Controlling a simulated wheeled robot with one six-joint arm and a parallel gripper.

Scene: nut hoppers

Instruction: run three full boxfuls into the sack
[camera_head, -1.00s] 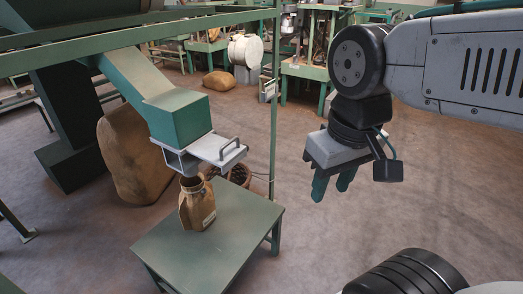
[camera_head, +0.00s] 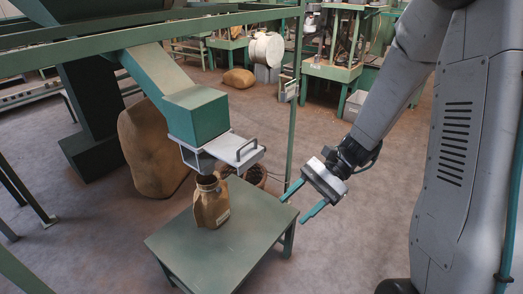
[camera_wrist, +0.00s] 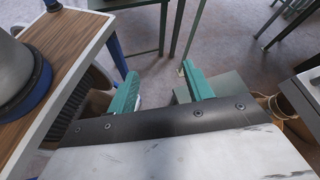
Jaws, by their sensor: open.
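A brown paper-like sack (camera_head: 211,206) stands upright and open-mouthed on a green table (camera_head: 252,221). Just above its mouth is a pale metal box (camera_head: 197,160) at the lower end of a green chute (camera_head: 196,115). A flat metal slide plate (camera_head: 228,146) with a bar handle (camera_head: 246,149) sticks out from the box to the right. The inside of the box is hidden. My gripper (camera_head: 294,205) is open and empty, right of the table and the handle, its fingers pointing left. In the wrist view, the gripper (camera_wrist: 162,92) has nothing between its teal fingers.
A green post (camera_head: 295,105) stands between the chute and the machines behind. A basket (camera_head: 256,174) is behind the table, and a large brown sack (camera_head: 150,150) leans left of the chute. A small floor bag (camera_head: 238,78) lies farther back. Open floor lies right of the table.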

